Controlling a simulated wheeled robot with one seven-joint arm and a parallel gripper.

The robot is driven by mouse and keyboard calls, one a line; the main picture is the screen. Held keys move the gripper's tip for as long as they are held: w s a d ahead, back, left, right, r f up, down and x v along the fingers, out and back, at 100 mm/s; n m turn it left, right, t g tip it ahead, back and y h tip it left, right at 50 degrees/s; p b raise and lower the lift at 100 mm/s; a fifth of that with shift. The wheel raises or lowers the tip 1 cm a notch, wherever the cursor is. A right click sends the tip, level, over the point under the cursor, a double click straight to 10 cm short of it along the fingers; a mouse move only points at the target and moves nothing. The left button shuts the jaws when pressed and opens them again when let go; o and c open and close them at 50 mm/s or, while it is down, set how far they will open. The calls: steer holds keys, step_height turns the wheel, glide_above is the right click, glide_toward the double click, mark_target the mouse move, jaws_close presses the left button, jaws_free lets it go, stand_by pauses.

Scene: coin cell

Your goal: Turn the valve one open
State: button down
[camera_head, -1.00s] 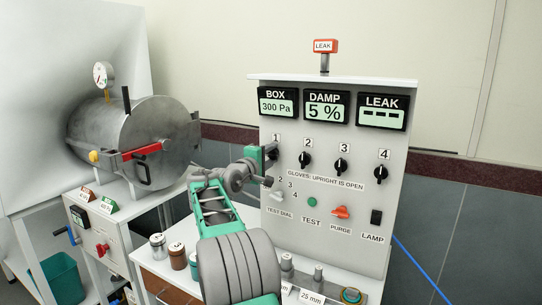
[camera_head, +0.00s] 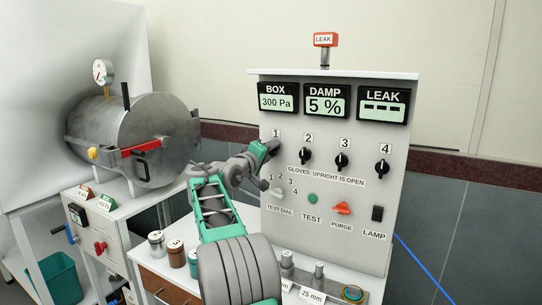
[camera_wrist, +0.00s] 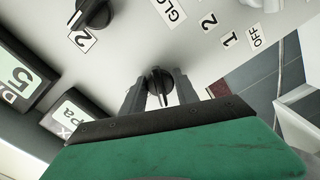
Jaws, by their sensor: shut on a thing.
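Valve one is a black knob (camera_wrist: 160,80) under the label "1" on the grey control panel (camera_head: 335,225). My gripper (camera_head: 270,148) is at the panel's upper left, over valve one, and mostly hides it in the head view. In the wrist view my gripper (camera_wrist: 160,92) has one finger on each side of the knob, shut on it. The knob's ridge appears tilted relative to the panel's upright there. Knobs two (camera_head: 305,158), three (camera_head: 342,161) and four (camera_head: 382,168) stand to the right. A sign reads "GLOVES: UPRIGHT IS OPEN".
The box display (camera_head: 277,102) reads 300 Pa, the damp display (camera_head: 325,105) 5 %, and the leak display (camera_head: 382,107) dashes. Below are a test dial (camera_head: 276,193), a green test button (camera_head: 312,199) and an orange purge knob (camera_head: 341,208). A metal chamber (camera_head: 165,120) stands left.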

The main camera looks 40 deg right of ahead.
steer(key=m+b, duration=0.3)
steer(key=m, duration=0.3)
steer(key=shift+f, duration=0.15)
steer(key=m+b, duration=0.1)
steer(key=m, duration=0.2)
steer(key=shift+m+b, duration=0.35)
steer(key=shift+m, duration=0.05)
steer(key=shift+m+b, duration=0.55)
steer(key=shift+m, duration=0.95)
steer(key=shift+r, duration=0.2)
steer(key=c, duration=0.9)
jaws_free()
steer(key=b+v, duration=0.1)
steer(key=v, duration=0.6)
steer(key=shift+a+b, duration=0.35)
steer(key=shift+a, duration=0.05)
